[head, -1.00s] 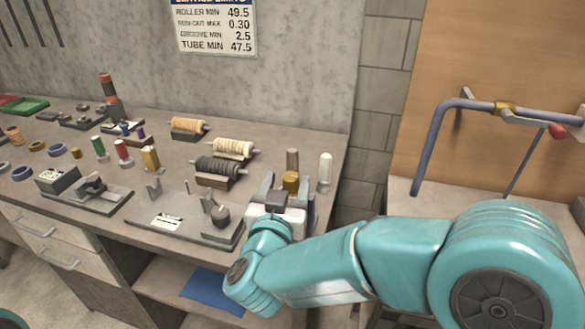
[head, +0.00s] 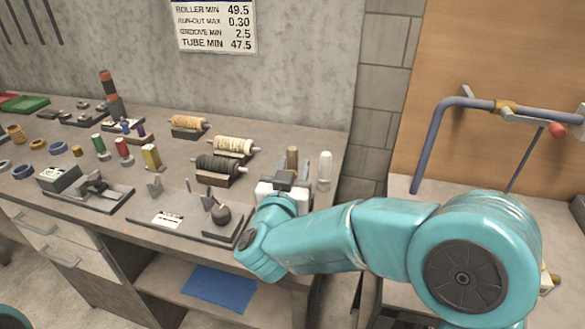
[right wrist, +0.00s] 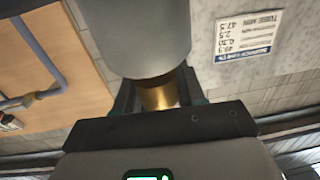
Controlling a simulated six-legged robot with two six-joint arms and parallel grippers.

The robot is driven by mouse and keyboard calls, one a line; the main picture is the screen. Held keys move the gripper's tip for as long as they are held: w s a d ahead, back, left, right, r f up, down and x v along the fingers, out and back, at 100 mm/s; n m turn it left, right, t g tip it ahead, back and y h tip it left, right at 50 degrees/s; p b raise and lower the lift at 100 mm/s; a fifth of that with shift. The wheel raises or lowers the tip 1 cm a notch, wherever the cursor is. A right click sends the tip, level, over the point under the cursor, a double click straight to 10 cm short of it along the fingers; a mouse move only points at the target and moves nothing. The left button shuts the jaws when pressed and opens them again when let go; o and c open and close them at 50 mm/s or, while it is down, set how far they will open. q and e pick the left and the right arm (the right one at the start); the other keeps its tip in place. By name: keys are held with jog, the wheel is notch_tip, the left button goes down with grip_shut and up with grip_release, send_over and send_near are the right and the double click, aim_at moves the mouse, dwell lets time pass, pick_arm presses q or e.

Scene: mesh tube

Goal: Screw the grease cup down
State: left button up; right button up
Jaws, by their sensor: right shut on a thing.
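My right gripper (head: 286,178) is at the right front of the workbench, its wrist hiding most of what it holds. In the right wrist view the gripper's dark fingers (right wrist: 157,92) are shut on a brass cylinder (right wrist: 159,96), which looks like the grease cup. A large grey cylinder (right wrist: 148,38) sits right against or in front of the brass piece; I cannot tell whether they are joined. The grease cup's threads and seat are hidden. My left gripper is out of view.
A bent blue pipe (head: 430,140) is at the right.

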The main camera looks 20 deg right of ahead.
jog(key=shift+r+m+g+h, duration=0.1)
jog(key=shift+m+g+h, duration=0.2)
jog(key=shift+h, duration=0.1)
jog(key=o, duration=1)
jog(key=shift+c, duration=0.2)
jog(key=b+v, duration=0.1)
jog(key=v, duration=1.5)
jog(key=shift+a, duration=0.15)
jog(key=shift+s+f, duration=0.15)
jog(key=shift+f, duration=0.05)
